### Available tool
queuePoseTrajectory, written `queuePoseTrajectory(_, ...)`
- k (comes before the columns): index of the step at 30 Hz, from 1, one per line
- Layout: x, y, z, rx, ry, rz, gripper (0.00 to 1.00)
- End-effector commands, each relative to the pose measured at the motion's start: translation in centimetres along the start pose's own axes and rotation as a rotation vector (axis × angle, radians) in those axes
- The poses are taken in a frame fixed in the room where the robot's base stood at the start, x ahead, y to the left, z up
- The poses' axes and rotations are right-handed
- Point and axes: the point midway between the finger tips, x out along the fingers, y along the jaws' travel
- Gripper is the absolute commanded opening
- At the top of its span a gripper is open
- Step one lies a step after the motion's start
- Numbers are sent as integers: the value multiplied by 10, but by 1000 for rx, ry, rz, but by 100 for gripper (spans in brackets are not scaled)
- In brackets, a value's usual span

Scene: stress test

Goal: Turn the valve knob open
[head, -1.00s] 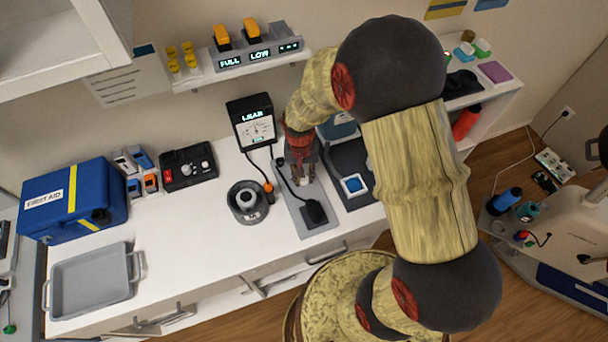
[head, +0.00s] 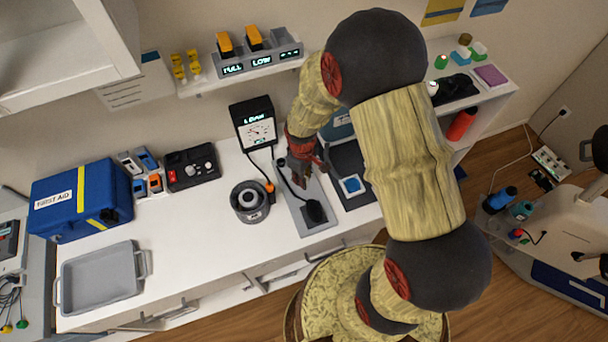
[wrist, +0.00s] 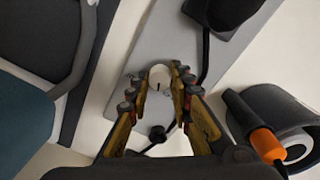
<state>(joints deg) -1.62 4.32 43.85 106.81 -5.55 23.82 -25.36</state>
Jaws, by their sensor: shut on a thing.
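The valve knob (wrist: 160,77) is small, white and round with a dark mark on its face. In the wrist view it stands on a grey panel (wrist: 168,32). My gripper (wrist: 157,88) has its fingers on both sides of the knob and is shut on it. In the head view my gripper (head: 305,178) is over the upper part of the grey panel (head: 322,231) and hides the knob. A black bulb (head: 315,212) with a black hose lies on the panel's near end. A gauge box (head: 257,130) with a lit display stands behind; its text is too blurred to read.
A round dark device (head: 250,216) with an orange plug (head: 269,187) stands just left of the panel. A dark tray with a blue-topped item (head: 352,185) is close on the right. The counter (head: 185,245) is clear between the round device and the grey tray (head: 68,300).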

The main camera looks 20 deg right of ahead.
Motion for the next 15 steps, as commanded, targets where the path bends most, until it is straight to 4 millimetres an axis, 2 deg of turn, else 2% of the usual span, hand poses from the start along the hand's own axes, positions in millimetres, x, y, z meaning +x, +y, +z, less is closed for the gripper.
queuePoseTrajectory(6, -2, 0, 0, -181, 9, 0, 0)
queuePoseTrajectory(15, -1, 0, 0, -357, 18, 1, 0)
